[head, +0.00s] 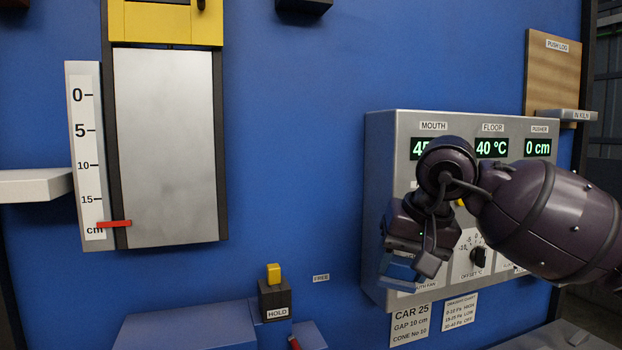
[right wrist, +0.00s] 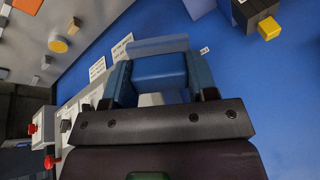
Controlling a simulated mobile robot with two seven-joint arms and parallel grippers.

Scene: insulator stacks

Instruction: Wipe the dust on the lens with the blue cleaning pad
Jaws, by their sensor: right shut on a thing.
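My right gripper (head: 408,262) is in front of the lower left of the grey control box. It is shut on the blue cleaning pad (head: 396,270), which is partly hidden by the fingers. In the right wrist view the pad (right wrist: 160,71) sits between the two fingers of the gripper (right wrist: 160,82), with a paler grey-blue strip along its far edge. I cannot make out the lens or any dust in either view. My left gripper is not in view.
The control box (head: 382,150) carries displays and an offset knob (head: 478,257), partly behind my right arm. Left of it are a yellow-topped HOLD block (head: 275,304), a grey door panel (head: 165,140) and a scale with a red pointer (head: 114,224).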

